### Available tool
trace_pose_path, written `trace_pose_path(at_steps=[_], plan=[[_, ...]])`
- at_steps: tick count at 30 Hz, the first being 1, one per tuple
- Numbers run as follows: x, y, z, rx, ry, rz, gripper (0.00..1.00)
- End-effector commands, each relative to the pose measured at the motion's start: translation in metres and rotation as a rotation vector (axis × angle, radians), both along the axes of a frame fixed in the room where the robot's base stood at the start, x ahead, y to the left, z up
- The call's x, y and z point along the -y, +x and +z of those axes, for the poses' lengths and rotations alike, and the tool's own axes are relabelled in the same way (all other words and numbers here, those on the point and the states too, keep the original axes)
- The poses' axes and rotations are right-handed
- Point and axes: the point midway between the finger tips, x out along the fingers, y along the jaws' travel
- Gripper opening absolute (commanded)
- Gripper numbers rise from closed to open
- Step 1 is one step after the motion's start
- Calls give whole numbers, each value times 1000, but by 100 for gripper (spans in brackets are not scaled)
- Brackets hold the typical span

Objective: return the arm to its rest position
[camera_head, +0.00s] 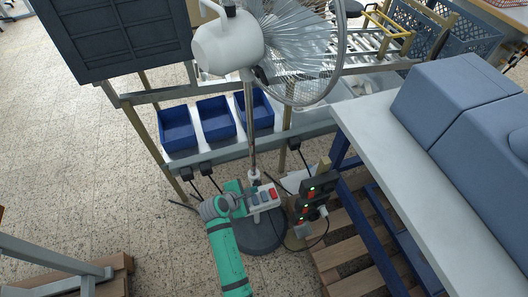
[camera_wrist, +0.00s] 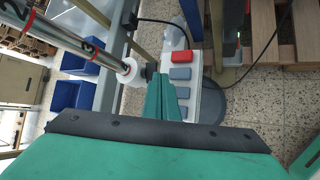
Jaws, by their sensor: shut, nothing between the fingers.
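My green gripper (camera_head: 240,190) is at the end of my green arm, low in the middle of the head view, by the pole (camera_head: 250,130) of a standing fan (camera_head: 230,42). In the wrist view its fingers (camera_wrist: 160,92) are together and hold nothing. They are beside a light control box (camera_wrist: 212,102) with one red button (camera_wrist: 181,57) and several grey-blue ones. The control box also shows in the head view (camera_head: 256,198), just right of the gripper. I cannot tell whether the fingers touch it.
The fan's round dark base (camera_head: 262,236) is on the floor. Blue bins (camera_head: 216,117) sit on a rack behind. Black power units (camera_head: 311,201) with cables and a wooden pallet (camera_head: 355,250) are right, beneath a white table (camera_head: 400,160). The floor at left (camera_head: 70,160) is open.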

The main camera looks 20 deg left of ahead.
Motion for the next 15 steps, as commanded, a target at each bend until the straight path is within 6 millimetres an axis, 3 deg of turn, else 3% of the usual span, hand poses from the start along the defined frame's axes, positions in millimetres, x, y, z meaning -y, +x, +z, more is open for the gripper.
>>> trace_pose_path(at_steps=[8, 11, 15], plan=[[3, -3, -3, 2, 14, -6, 0], [10, -14, -12, 12, 61, -22, 0], [27, -41, -30, 42, 197, -74, 0]])
